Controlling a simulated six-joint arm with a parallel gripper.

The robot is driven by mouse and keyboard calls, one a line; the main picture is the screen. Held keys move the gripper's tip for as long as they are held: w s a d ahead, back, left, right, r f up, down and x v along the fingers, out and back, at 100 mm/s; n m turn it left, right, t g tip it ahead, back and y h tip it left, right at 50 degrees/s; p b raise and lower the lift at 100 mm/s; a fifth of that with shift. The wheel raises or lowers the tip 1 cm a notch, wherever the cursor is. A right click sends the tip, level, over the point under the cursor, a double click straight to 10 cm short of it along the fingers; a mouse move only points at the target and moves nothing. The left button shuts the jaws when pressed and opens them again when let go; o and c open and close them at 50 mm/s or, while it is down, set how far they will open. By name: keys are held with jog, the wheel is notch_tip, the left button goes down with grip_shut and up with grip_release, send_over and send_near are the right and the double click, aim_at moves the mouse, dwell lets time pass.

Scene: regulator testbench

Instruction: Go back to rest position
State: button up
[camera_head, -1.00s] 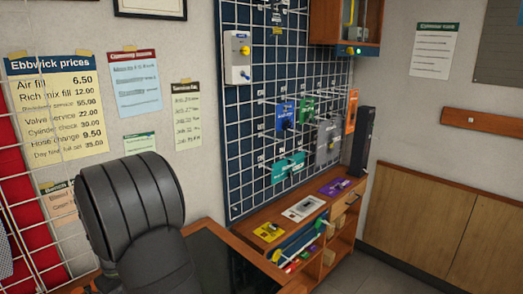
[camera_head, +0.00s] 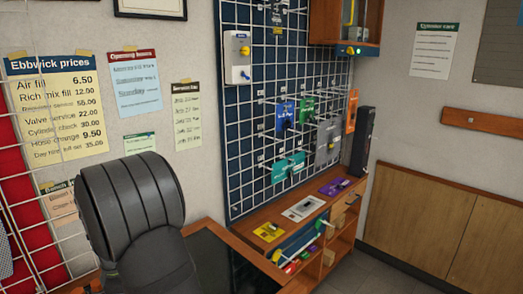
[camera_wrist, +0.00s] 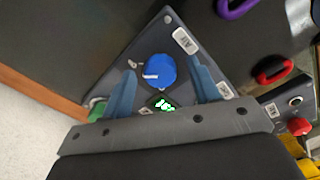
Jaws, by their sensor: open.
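In the wrist view my gripper (camera_wrist: 160,92) is open, its two blue fingers apart with nothing held between them. Beyond the fingertips is a dark panel (camera_wrist: 120,80) with a round blue knob (camera_wrist: 158,70) and a small green-lit display (camera_wrist: 161,104). I cannot tell whether the fingers touch the panel. In the head view the black rounded links of my arm fill the lower left, and my gripper is hidden there.
In the wrist view a red ring (camera_wrist: 273,70), a red button (camera_wrist: 299,126) and a purple loop (camera_wrist: 236,8) lie to the right. In the head view a wire grid panel (camera_head: 290,80) with hanging coloured items stands above a wooden shelf unit (camera_head: 335,225). Floor at right is clear.

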jog(key=shift+n, duration=1.1)
jog(key=o, duration=1)
jog(key=shift+c, duration=0.2)
jog(key=s+a+r+n, duration=0.2)
jog(key=s+a+r, duration=0.15)
jog(key=r, duration=0.45)
jog(key=s+a+r+n, duration=0.2)
jog(key=s+a+r, duration=0.15)
jog(key=r, duration=0.55)
notch_tip(320, 180, down, 10)
jog(key=shift+s+r, duration=0.2)
jog(key=shift+s, duration=0.15)
jog(key=shift+d, duration=0.1)
